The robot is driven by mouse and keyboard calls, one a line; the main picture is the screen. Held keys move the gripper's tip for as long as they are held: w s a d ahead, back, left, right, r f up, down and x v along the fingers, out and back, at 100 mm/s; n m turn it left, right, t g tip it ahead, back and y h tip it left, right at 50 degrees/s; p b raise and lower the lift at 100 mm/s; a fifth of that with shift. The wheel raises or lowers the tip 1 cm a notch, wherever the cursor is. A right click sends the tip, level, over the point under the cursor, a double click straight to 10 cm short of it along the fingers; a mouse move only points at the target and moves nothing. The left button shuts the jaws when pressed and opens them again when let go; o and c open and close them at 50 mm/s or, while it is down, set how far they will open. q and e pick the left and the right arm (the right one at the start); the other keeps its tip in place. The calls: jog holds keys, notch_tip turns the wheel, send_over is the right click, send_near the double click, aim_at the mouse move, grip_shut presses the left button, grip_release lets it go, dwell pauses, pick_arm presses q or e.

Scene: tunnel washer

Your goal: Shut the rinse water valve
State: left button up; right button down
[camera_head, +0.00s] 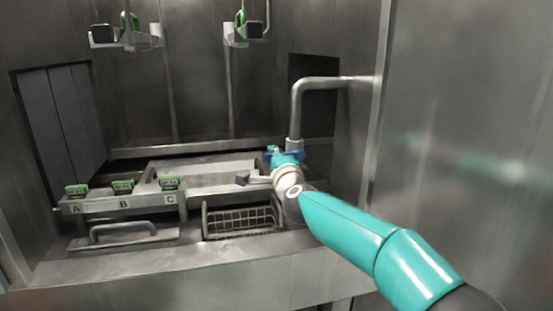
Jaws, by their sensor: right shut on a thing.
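The rinse water pipe (296,108) comes out of the right wall and bends down over the washer. A blue valve handle (271,150) shows at the pipe's lower end, with blue on both sides of my gripper. My right gripper (284,156) reaches up to it from the lower right and is shut on the handle. My wrist and gripper hide the valve body and the contact itself, so the handle's exact turn is hard to tell. My left gripper is not in view.
A wire basket (240,220) sits below and left of my right gripper. A ledge (122,204) marked A, B, C carries green tags (170,183). A handled panel (122,236) is in front. Hangers (246,30) hang above. The right wall (460,120) stands close to my arm.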

jog(key=shift+d, duration=0.3)
jog(key=c, duration=1)
grip_release()
jog(key=shift+w, duration=0.15)
jog(key=shift+a, duration=0.15)
jog(key=shift+s, duration=0.25)
jog(key=s+d, duration=0.1)
jog(key=s, duration=1)
jog(key=shift+s+d, duration=0.25)
jog(key=shift+d, duration=0.15)
jog(key=shift+f, duration=0.1)
